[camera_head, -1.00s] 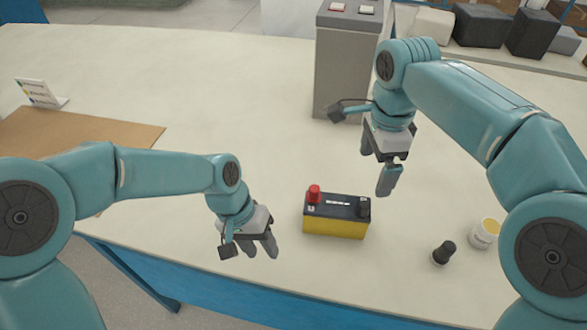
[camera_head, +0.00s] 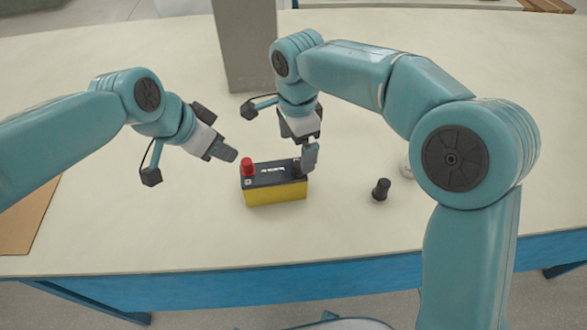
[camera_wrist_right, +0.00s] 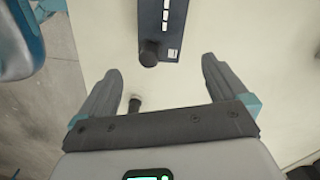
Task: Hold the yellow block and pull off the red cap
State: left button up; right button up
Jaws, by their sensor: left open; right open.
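The yellow block (camera_head: 275,192), a battery with a dark top, stands on the pale table in the head view. The red cap (camera_head: 247,166) sits on the left end of its top. My left gripper (camera_head: 232,155) is just up and left of the red cap, apart from it, and open. My right gripper (camera_head: 309,158) is over the block's right end and open. In the right wrist view its fingers (camera_wrist_right: 160,92) are spread with nothing between them but table and a small dark object; the block's dark top (camera_wrist_right: 160,25) with a black terminal lies ahead.
A small black cap-like piece (camera_head: 381,189) stands right of the block. A whitish cup (camera_head: 406,168) is partly hidden behind my right arm. A grey box (camera_head: 243,50) stands at the back. A brown board (camera_head: 30,220) lies at the left edge. The table front is clear.

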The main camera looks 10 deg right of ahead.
aim_at(274, 181)
notch_tip(274, 181, down, 10)
jog(key=shift+r, duration=0.1)
grip_shut()
dwell(0.5)
dwell(0.8)
